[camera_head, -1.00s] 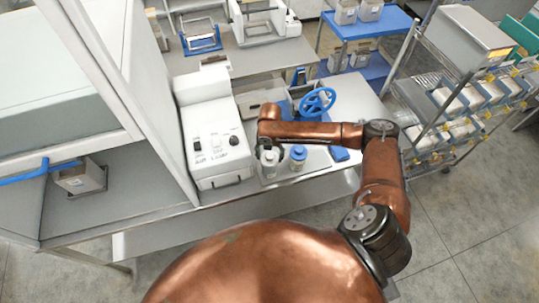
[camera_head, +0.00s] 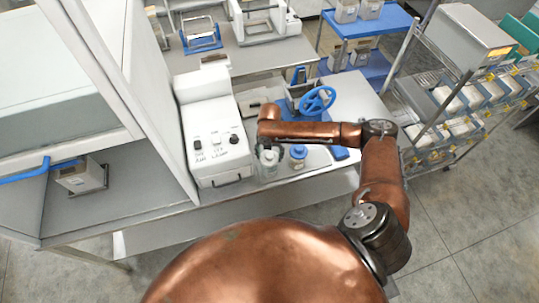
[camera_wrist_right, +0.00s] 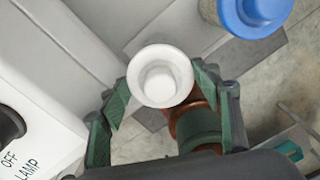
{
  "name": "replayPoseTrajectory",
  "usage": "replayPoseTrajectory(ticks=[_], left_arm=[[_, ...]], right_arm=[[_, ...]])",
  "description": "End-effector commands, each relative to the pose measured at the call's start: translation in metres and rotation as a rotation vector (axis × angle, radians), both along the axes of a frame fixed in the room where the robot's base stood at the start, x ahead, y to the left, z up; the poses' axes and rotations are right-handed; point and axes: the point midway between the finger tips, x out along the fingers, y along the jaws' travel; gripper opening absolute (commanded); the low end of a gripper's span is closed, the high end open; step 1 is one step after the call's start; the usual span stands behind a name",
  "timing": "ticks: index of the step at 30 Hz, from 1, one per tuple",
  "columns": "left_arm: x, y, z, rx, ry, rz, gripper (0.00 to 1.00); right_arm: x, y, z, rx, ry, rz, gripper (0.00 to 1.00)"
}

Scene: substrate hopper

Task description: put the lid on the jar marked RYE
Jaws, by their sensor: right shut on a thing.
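My right gripper (camera_head: 268,155) is over the bench's front edge, beside the white machine. In the right wrist view its green-padded fingers (camera_wrist_right: 160,98) are shut around a white round lid (camera_wrist_right: 162,76) with a raised centre. No RYE marking is readable. My left gripper is out of view.
The white machine (camera_head: 215,130) with knobs, marked LAMP, stands close on the left. A blue handwheel (camera_head: 318,100) is behind my right arm. A wire rack (camera_head: 440,110) with bins stands at the right. The bench's right end is fairly clear.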

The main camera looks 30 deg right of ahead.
Motion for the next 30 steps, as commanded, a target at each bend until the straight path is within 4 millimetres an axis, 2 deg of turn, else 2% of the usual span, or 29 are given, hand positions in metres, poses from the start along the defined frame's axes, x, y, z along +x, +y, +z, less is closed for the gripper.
replayPoseTrajectory(ticks=[2,3,11,22,26,30], left_arm=[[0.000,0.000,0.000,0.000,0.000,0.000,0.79],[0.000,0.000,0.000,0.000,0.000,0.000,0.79],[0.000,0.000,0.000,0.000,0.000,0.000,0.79],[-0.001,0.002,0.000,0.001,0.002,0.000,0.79],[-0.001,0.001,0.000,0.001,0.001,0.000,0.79],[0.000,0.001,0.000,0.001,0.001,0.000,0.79]], right_arm=[[0.000,0.000,0.000,0.000,0.000,0.000,0.45],[0.000,0.000,0.000,0.000,0.000,0.000,0.61],[0.000,0.000,0.000,-0.001,-0.001,0.000,0.78],[0.001,-0.001,0.006,0.000,-0.002,0.000,0.78],[0.002,0.000,0.025,0.000,-0.005,0.001,0.78],[0.002,0.000,0.054,0.000,-0.005,0.001,0.78]])
